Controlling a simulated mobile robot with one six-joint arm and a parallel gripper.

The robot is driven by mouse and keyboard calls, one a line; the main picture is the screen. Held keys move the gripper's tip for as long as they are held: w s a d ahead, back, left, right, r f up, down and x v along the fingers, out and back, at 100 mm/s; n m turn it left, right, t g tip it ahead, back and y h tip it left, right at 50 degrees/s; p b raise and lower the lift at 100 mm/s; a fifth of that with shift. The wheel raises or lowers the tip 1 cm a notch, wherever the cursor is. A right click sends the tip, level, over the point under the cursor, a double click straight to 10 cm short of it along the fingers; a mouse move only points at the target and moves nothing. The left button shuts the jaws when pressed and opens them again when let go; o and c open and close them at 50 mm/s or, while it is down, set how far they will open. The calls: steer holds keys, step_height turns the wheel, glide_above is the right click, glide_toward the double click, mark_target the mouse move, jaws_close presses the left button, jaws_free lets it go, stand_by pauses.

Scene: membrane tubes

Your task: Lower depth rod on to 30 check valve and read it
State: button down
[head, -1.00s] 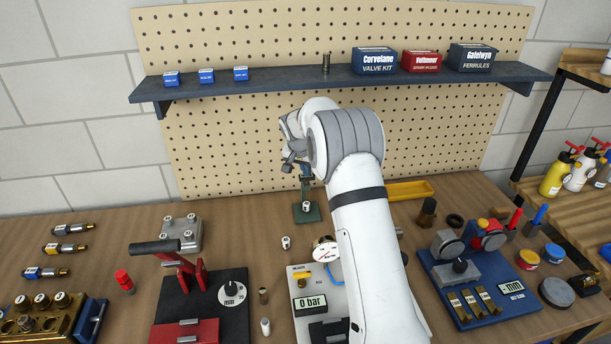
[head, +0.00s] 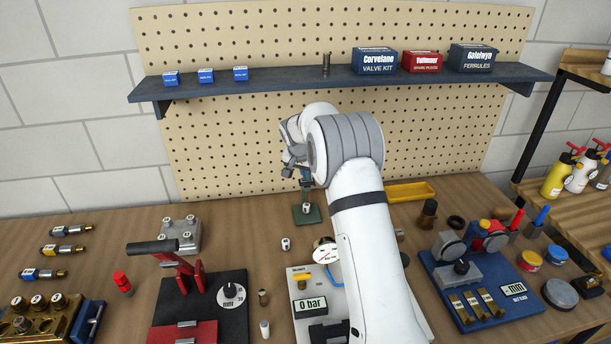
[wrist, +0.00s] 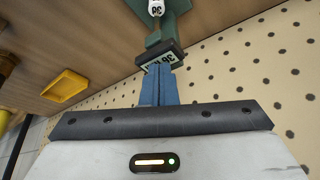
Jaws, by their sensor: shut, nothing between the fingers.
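The depth gauge stands on a green base (head: 314,217) at the back of the table, below the pegboard. A small white-capped check valve (head: 306,208) stands on that base. In the wrist view the valve's cap (wrist: 156,7) is at the top edge, its number upside down and partly cut off. The gauge's dark head with a small display (wrist: 160,60) is just beyond my fingertips; the digits are upside down and I cannot read them surely. My gripper (wrist: 159,80) is shut, its blue fingers at the gauge head with nothing between them. The rod is mostly hidden.
Another white-capped valve (head: 286,244) stands on the table in front of the gauge. A pressure station (head: 309,305) reading 0 bar and a red-handled press (head: 190,270) are nearer. A yellow tray (head: 410,191) lies to the right. The shelf (head: 290,84) overhangs behind.

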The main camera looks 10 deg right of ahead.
steer(key=shift+r+p, duration=1.15)
steer(key=shift+r, duration=1.85)
steer(key=s+r+n+b, duration=0.1)
steer(key=s+r, duration=0.3)
steer(key=s, duration=0.4)
steer(key=s+r+n+y, duration=0.1)
steer(key=s+r, duration=0.2)
steer(key=s, duration=0.4)
steer(key=s+r+n+b, duration=0.1)
steer(key=s+r, duration=0.3)
steer(key=s, duration=0.4)
steer(key=s+f+n, duration=0.1)
steer(key=s+f, duration=0.1)
steer(key=s, duration=1)
steer(key=s+f+n+y+b, duration=0.1)
steer(key=s+f+n, duration=0.1)
steer(key=s, duration=1.1)
steer(key=shift+f+g, duration=0.25)
steer(key=shift+g, duration=0.05)
